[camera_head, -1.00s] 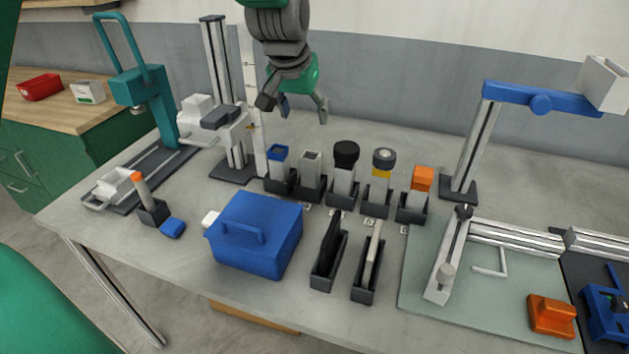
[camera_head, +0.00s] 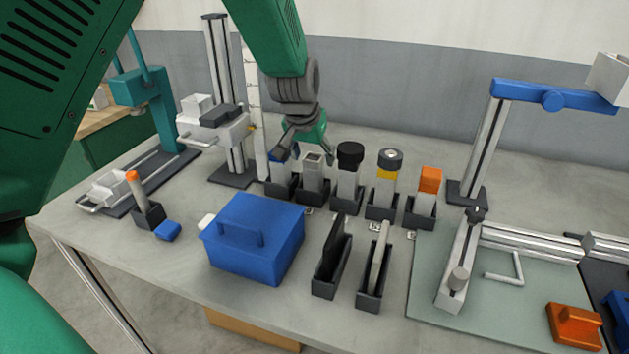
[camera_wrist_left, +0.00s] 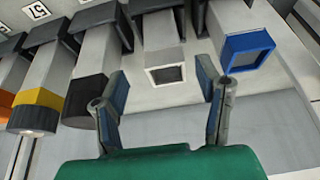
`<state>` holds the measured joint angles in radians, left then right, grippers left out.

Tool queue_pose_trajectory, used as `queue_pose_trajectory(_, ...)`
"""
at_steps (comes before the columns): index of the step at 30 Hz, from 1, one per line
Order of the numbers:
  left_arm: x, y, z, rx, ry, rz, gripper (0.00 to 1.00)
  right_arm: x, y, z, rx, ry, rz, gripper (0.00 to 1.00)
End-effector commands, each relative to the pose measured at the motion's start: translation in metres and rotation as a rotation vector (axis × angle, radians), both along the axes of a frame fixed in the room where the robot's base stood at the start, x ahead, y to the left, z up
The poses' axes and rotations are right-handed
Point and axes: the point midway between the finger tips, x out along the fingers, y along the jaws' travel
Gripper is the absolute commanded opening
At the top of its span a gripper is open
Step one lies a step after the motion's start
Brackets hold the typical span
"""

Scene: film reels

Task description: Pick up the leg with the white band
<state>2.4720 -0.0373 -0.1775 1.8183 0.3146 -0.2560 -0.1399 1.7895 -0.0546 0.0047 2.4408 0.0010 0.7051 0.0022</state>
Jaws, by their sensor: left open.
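The leg with the white band (camera_head: 313,187) stands upright in a dark holder, second from the left in a row. Its pale square open end lies between my fingers in the left wrist view (camera_wrist_left: 165,73). My left gripper (camera_head: 307,158) is open, its fingers apart on either side of that leg's top; I cannot tell whether they touch it. The blue-banded leg (camera_wrist_left: 247,50) is beside one finger and the black-capped leg (camera_wrist_left: 86,98) beside the other. My right gripper is not in view.
Yellow-banded (camera_head: 387,183) and orange-topped (camera_head: 427,190) legs stand farther right in the row. A blue box (camera_head: 255,250) and two dark slotted holders (camera_head: 330,270) stand in front. A tall grey column stand (camera_head: 220,80) rises behind on the left.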

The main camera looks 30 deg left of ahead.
Motion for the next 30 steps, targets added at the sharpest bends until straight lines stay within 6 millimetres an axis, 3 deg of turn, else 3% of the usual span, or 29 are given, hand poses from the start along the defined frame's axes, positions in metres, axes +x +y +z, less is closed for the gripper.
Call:
queue_pose_trajectory(10,0.016,0.009,-0.041,-0.001,0.002,0.001,0.59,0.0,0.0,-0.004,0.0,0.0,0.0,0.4)
queue_pose_trajectory(20,0.019,0.01,-0.048,0.0,-0.002,0.001,0.59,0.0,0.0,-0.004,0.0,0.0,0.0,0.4)
queue_pose_trajectory(21,0.019,0.01,-0.048,0.0,-0.002,0.001,0.52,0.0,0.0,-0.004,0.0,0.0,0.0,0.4)
queue_pose_trajectory(25,0.02,0.01,-0.048,0.0,-0.001,0.001,0.06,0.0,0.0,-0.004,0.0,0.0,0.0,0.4)
queue_pose_trajectory(26,0.02,0.01,-0.048,0.0,-0.001,0.001,0.0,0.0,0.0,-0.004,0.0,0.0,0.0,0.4)
queue_pose_trajectory(30,0.02,0.01,-0.048,0.0,-0.002,0.001,0.0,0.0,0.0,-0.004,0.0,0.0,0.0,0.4)
